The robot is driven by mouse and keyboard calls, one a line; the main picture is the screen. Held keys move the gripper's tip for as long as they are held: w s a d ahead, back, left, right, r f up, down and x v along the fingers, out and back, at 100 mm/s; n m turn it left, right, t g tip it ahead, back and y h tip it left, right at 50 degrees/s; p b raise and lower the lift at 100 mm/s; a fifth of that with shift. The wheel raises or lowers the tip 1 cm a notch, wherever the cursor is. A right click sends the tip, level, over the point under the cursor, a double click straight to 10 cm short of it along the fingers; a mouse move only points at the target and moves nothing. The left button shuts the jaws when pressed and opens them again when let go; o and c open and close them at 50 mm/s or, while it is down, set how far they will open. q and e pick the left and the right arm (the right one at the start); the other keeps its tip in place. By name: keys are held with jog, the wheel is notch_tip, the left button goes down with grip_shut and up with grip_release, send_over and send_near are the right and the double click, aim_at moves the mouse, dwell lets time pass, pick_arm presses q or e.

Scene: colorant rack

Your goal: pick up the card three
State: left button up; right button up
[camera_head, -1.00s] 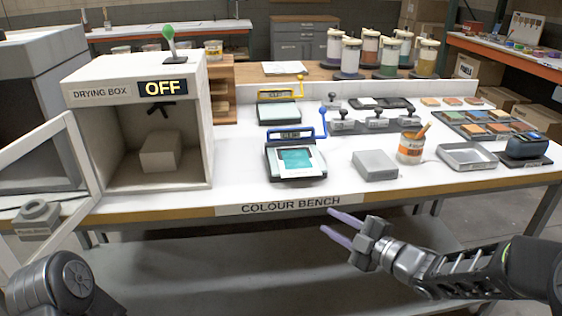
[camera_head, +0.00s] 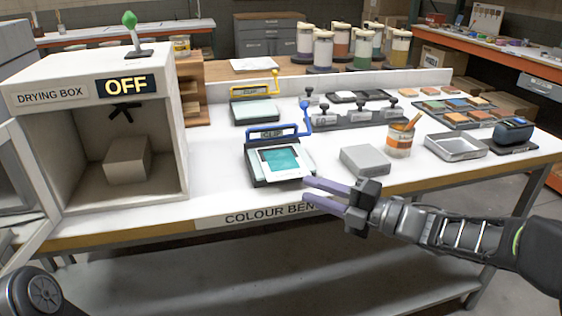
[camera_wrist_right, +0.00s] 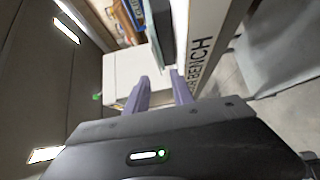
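A white card with a teal patch (camera_head: 281,160) lies on the front clip device (camera_head: 259,172), which has a blue handle, near the front edge of the bench. I see no number on it, so I cannot tell whether it is card three. My right gripper (camera_head: 305,190) is open and empty, with its two purple fingers just in front of this device and apart from the card. The fingers also show spread in the right wrist view (camera_wrist_right: 160,83). My left gripper is out of view; only part of my left arm shows at the lower left.
The drying box (camera_head: 188,150) stands open at the left, its sign reading OFF. Behind the front device is a yellow-handled clip device (camera_head: 254,112). A grey block (camera_head: 365,160), an orange-labelled can (camera_head: 400,143) and a metal tray (camera_head: 457,148) stand to the right.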

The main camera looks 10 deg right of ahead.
aim_at(289, 196)
jog(key=shift+w+a, duration=0.45)
jog(key=shift+a, duration=0.05)
jog(key=x, duration=0.5)
jog(key=shift+r, duration=0.1)
jog(key=shift+c, duration=0.2)
grip_shut()
dwell(1.5)
